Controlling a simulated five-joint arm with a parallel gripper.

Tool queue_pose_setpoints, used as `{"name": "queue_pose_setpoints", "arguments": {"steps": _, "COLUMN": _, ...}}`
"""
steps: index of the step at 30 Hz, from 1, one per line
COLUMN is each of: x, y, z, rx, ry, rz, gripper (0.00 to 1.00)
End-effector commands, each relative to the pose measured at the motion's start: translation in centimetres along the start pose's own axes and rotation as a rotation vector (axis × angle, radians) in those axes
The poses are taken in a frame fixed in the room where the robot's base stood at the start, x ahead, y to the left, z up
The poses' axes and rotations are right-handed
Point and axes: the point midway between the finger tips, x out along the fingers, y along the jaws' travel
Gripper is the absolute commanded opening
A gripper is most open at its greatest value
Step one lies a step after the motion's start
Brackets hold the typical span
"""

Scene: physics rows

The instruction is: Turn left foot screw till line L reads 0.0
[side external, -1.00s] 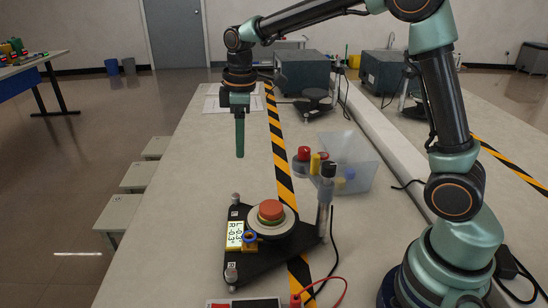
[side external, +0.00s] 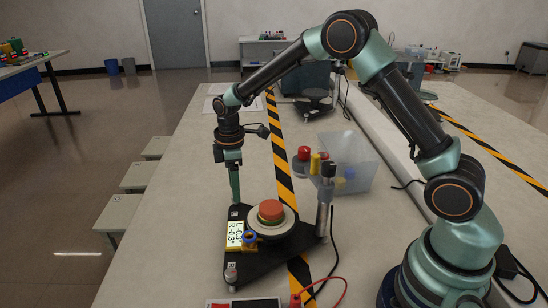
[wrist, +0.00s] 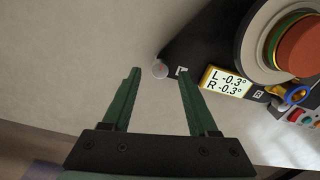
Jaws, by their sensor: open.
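My gripper (side external: 235,196) is open and points down at the far left corner of the black three-cornered base (side external: 262,262). In the wrist view its two green fingers (wrist: 161,74) stand apart. The round grey head of the left foot screw (wrist: 160,69), beside an L label, shows between the fingertips. I cannot tell whether the fingers are around it or just above it. The lit display (wrist: 221,84) reads L -0.3° and R -0.3°. The other front foot screw (side external: 231,273) stands at the near corner.
A red-topped round piece (side external: 271,212) sits on the base. A tall grey post (side external: 325,200) stands at its right corner. Behind are a clear bin (side external: 347,160) and a red knob (side external: 304,153). Cables lie at the right. The table left of the base is clear.

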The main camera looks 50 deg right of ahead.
Motion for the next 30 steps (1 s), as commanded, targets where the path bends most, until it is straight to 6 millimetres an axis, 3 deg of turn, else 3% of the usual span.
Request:
{"name": "queue_pose_setpoints", "arguments": {"steps": 6, "x": 1.9, "y": 0.0, "z": 0.0, "rx": 0.0, "ry": -0.001, "rz": -0.001, "gripper": 0.59}}
{"name": "queue_pose_setpoints", "arguments": {"steps": 15, "x": 2.1, "y": 0.0, "z": 0.0, "rx": 0.0, "ry": 0.0, "rz": 0.001, "gripper": 0.59}}
{"name": "queue_pose_setpoints", "arguments": {"steps": 16, "x": 2.1, "y": 0.0, "z": 0.0, "rx": 0.0, "ry": 0.0, "rz": 0.001, "gripper": 0.56}}
{"name": "queue_pose_setpoints", "arguments": {"steps": 20, "x": 2.0, "y": 0.0, "z": 0.0, "rx": 0.0, "ry": 0.0, "rz": 0.0, "gripper": 0.06}}
{"name": "queue_pose_setpoints", "arguments": {"steps": 21, "x": 2.0, "y": 0.0, "z": 0.0, "rx": 0.0, "ry": 0.0, "rz": 0.0, "gripper": 0.0}}
{"name": "queue_pose_setpoints", "arguments": {"steps": 30, "x": 2.0, "y": 0.0, "z": 0.0, "rx": 0.021, "ry": 0.0, "rz": 0.0, "gripper": 0.0}}
